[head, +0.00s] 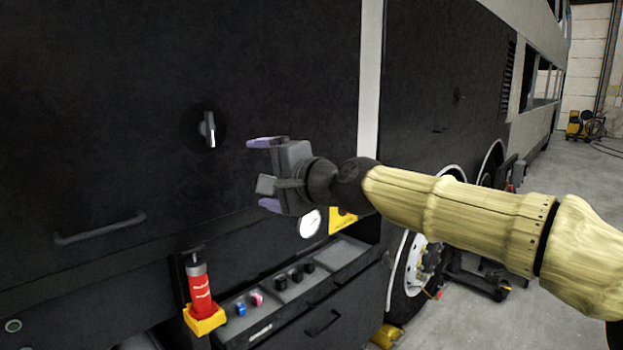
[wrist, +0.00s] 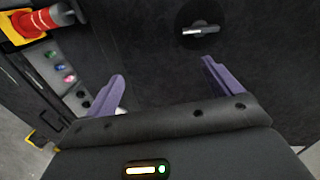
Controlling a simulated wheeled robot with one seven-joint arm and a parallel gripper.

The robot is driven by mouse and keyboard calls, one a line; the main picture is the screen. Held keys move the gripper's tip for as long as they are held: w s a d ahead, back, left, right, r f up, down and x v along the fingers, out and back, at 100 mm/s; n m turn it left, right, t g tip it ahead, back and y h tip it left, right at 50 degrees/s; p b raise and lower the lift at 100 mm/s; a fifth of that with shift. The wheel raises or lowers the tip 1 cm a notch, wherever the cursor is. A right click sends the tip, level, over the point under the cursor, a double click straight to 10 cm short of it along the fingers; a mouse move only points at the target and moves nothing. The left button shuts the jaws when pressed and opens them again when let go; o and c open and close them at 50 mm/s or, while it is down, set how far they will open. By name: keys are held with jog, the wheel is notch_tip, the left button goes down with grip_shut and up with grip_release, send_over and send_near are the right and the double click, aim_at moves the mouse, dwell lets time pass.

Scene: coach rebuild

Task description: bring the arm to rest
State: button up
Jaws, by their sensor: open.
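My arm (head: 460,207) reaches in from the right in the head view, in a pale yellow cover. My gripper (head: 259,174) is open and empty, its two purple fingers apart and pointing left at the dark panel. It also shows in the wrist view (wrist: 165,88), with nothing between the fingers. A rotary knob (head: 208,130) with a light handle sits on the panel left of the gripper, apart from it. In the wrist view the knob (wrist: 198,31) lies beyond the fingertips, its handle roughly level in that picture.
A red cylinder on a yellow base (head: 201,295) stands below left of the gripper. A control shelf (head: 270,302) with several small knobs, a round gauge (head: 310,224) and a wheel (head: 415,270) are below. A panel handle (head: 100,229) is at left. Open floor (head: 580,200) lies at right.

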jog(key=s+d+f+n+g+h, duration=0.15)
jog(key=d+f+h, duration=0.25)
jog(key=f, duration=1)
jog(key=s+d+f+n+g+h, duration=0.1)
jog(key=d+f+n+g+h, duration=0.25)
jog(key=f, duration=1.05)
jog(key=s+d+f+n+g+h, duration=0.1)
jog(key=s+d+f+h, duration=0.1)
jog(key=s+d+f, duration=0.4)
jog(key=s+d+f+n+g+h, duration=0.1)
jog(key=s+d+f+g+h, duration=0.1)
jog(key=s+d+f, duration=0.5)
jog(key=s+d+h, duration=0.1)
jog(key=s+d, duration=0.3)
jog(key=d, duration=0.2)
jog(key=shift+d, duration=0.15)
